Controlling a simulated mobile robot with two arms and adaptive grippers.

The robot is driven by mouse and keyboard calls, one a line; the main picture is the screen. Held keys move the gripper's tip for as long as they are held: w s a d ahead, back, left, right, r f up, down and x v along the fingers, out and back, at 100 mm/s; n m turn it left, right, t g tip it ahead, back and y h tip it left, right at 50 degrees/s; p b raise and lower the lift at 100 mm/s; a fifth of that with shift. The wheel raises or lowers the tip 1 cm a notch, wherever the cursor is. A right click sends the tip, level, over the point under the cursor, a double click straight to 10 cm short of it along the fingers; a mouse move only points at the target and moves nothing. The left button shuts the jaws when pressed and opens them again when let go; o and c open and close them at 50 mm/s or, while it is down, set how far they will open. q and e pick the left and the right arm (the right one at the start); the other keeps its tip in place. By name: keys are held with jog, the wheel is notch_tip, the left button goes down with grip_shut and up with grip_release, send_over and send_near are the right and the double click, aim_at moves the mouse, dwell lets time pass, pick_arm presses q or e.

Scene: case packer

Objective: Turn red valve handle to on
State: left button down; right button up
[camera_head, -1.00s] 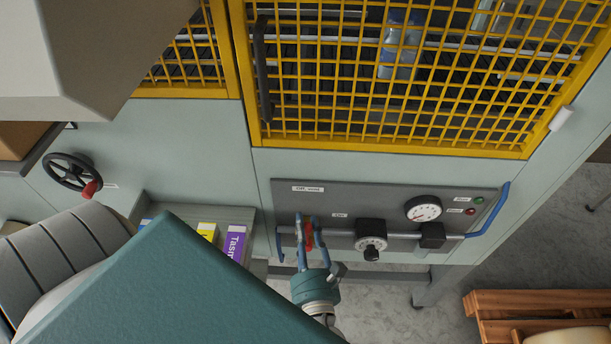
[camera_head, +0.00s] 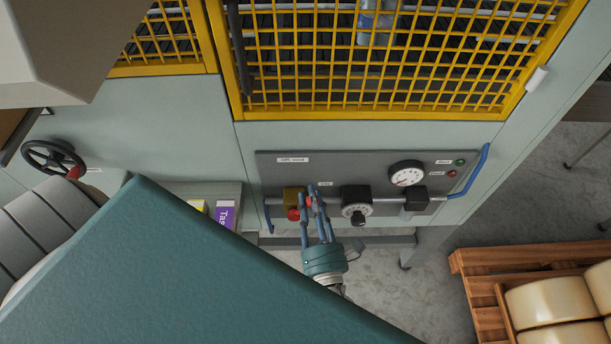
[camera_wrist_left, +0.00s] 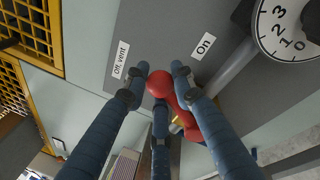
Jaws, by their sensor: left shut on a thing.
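The red valve handle (camera_head: 308,202) sits on a brass valve body (camera_head: 291,194) at the left of a dark grey panel (camera_head: 270,174). My left gripper (camera_head: 315,190) is shut on the handle, just right of the brass body and below the "On" label (camera_head: 325,184). The "Off, vent" label (camera_head: 292,160) is higher up. In the left wrist view the handle's round red end (camera_wrist_left: 158,85) shows between my fingers, with the "On" label (camera_wrist_left: 203,46) close by. My fingers partly hide the handle, so its exact angle is hard to tell. My right gripper is not in view.
Right of the valve are a black dial knob (camera_head: 356,205), a gauge (camera_head: 406,174) and a blue handle (camera_head: 474,174). A yellow mesh guard (camera_head: 380,117) is above. A black handwheel (camera_head: 54,157) is left; a wooden pallet (camera_head: 476,262) stands right.

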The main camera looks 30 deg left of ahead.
pick_arm(q)
jog(key=shift+w+d+m, duration=0.25)
jog(key=shift+d+m, duration=0.05)
jog(key=shift+d, duration=0.15)
jog(key=shift+f, duration=0.1)
jog(key=c, duration=1.5)
grip_release()
jog(key=shift+d, duration=0.1)
jog(key=shift+o, duration=0.2)
jog(key=shift+s+f, duration=0.1)
jog(key=shift+s, duration=0.05)
jog(key=v, duration=0.7)
jog(key=shift+d, duration=0.15)
jog(key=shift+c, duration=0.5)
